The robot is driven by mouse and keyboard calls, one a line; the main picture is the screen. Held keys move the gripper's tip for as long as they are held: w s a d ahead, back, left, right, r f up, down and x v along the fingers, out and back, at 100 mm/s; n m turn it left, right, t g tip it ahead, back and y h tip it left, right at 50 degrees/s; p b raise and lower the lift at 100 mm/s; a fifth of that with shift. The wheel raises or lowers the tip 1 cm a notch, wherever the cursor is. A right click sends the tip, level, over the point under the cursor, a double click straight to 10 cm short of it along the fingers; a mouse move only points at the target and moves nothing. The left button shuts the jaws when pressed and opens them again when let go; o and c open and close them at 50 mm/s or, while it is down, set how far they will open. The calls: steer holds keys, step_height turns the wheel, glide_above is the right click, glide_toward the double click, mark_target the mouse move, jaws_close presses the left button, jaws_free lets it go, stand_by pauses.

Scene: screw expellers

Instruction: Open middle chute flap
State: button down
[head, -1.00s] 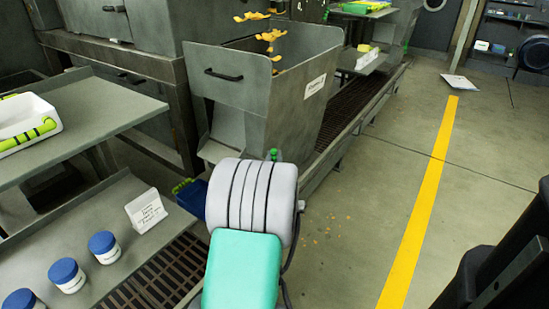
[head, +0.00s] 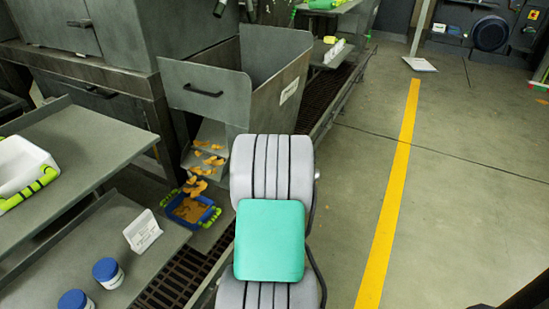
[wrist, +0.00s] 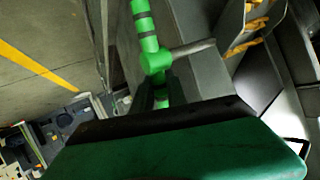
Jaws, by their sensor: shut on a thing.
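A grey metal chute hopper (head: 272,75) with a dark handle on its front stands ahead in the head view. Orange pieces (head: 207,160) spill from its lower outlet into a blue tray (head: 206,217) with green grips. In the wrist view, a green lever (wrist: 147,35) with grey bands meets a grey rod (wrist: 193,48). The dark fingers of my gripper (wrist: 160,95) are shut on the lever's lower green part. More orange pieces (wrist: 245,44) show at the upper right there. In the head view my arm hides the gripper and lever; the flap itself is not clearly visible.
A left shelf (head: 90,145) holds a white tray with green grips (head: 25,170). A lower shelf has blue-lidded jars (head: 107,272) and a white sign (head: 142,231). A floor grate (head: 180,275) runs beneath. Open floor with a yellow line (head: 395,190) lies right.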

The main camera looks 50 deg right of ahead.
stand_by(0.3)
steer(key=c, duration=1.3)
jaws_free()
steer(key=p+v, duration=0.1)
steer(key=v, duration=0.6)
steer(key=shift+s+a+r+p, duration=0.15)
steer(key=shift+s+a+p, duration=0.1)
steer(key=shift+p, duration=0.1)
